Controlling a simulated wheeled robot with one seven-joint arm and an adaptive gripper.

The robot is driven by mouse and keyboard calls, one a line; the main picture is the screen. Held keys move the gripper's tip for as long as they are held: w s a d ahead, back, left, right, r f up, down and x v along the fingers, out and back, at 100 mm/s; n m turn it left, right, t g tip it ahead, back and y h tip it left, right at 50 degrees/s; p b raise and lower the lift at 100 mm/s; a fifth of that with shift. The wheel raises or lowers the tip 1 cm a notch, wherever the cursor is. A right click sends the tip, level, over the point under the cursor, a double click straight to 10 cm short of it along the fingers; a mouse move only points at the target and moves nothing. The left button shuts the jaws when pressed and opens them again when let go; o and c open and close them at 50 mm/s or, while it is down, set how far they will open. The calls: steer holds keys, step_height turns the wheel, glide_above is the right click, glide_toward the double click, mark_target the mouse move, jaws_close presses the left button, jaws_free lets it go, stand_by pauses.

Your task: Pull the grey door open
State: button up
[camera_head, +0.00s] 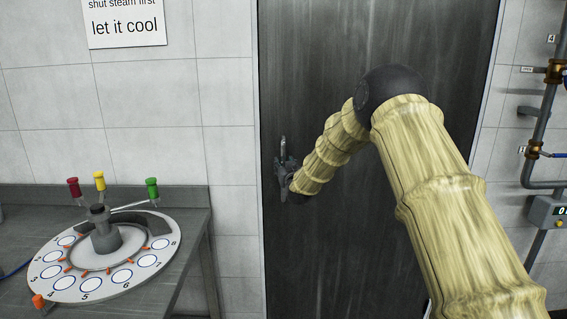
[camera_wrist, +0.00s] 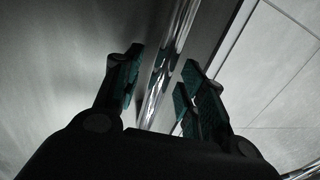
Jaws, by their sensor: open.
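The grey door (camera_head: 330,60) is a tall, dark, streaked metal panel in the head view, and it looks closed in its frame. A shiny metal handle (camera_head: 283,150) stands upright near its left edge. My gripper (camera_head: 285,172) is at the handle, with my arm covering part of the door. In the wrist view, the bright handle bar (camera_wrist: 168,60) runs between the two fingers of my gripper (camera_wrist: 160,92). The fingers are open, one on each side of the bar. Whether either finger touches the bar is hard to tell.
A grey bench (camera_head: 195,225) stands left of the door with a round numbered dial plate (camera_head: 70,286) and red, yellow and green-topped tools (camera_head: 152,188). Pipes with valves (camera_head: 540,125) run along the right wall. A sign (camera_head: 125,25) hangs at upper left.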

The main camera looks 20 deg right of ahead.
steer(key=shift+w, duration=0.75)
jaws_close()
